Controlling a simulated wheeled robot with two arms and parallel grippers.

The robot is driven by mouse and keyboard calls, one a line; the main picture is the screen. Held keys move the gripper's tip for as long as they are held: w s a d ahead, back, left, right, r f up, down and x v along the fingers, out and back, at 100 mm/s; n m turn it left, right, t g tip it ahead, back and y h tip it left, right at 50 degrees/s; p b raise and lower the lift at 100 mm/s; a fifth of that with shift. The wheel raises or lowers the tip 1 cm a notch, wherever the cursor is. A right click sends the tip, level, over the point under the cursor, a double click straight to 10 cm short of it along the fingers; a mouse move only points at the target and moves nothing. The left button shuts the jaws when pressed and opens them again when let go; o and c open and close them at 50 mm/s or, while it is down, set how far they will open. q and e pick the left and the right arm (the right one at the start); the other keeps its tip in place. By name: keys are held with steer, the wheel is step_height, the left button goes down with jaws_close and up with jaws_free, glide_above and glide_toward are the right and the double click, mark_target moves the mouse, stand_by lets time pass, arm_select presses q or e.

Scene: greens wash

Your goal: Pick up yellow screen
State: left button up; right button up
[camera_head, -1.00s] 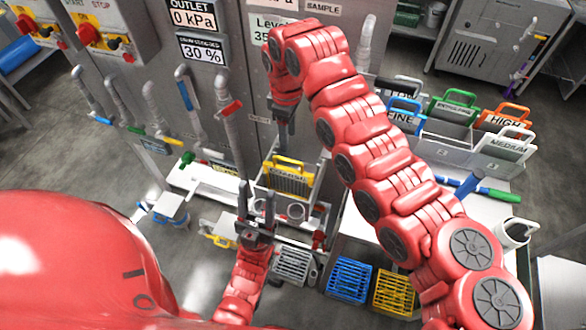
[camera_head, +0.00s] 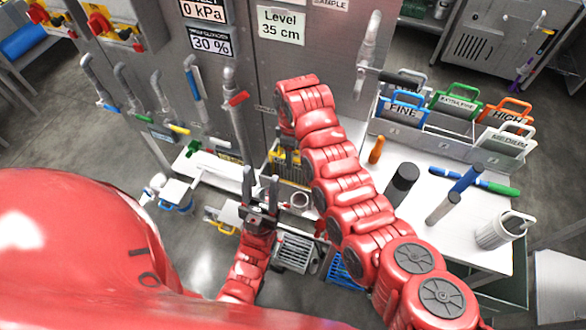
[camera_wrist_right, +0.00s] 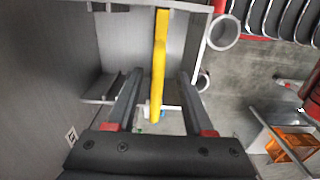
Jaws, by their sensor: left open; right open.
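The yellow screen (camera_head: 285,157) stands in the metal housing by the tank panel, mostly hidden behind my right arm in the head view. In the right wrist view a narrow yellow bar (camera_wrist_right: 158,62) of it runs lengthwise between my right gripper's fingers (camera_wrist_right: 160,80). The fingers are apart on either side of the bar, with gaps showing. The right fingers are hidden in the head view. My left gripper (camera_head: 262,182) is open and empty in front of the housing, fingers pointing up.
A grey rack (camera_head: 430,140) holds blue, green, orange and white-handled screens at the right. A black cylinder (camera_head: 402,183), an orange object (camera_head: 376,150) and a white jug (camera_head: 500,230) stand on the white bench. Hooked pipes (camera_head: 235,110) rise left of the housing.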

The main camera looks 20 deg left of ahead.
mark_target(295, 176)
steer(key=shift+w+f+p, duration=0.1)
steer(key=shift+f+p, duration=0.85)
steer(key=shift+f, duration=1.3)
steer(key=shift+w, duration=0.1)
jaws_close()
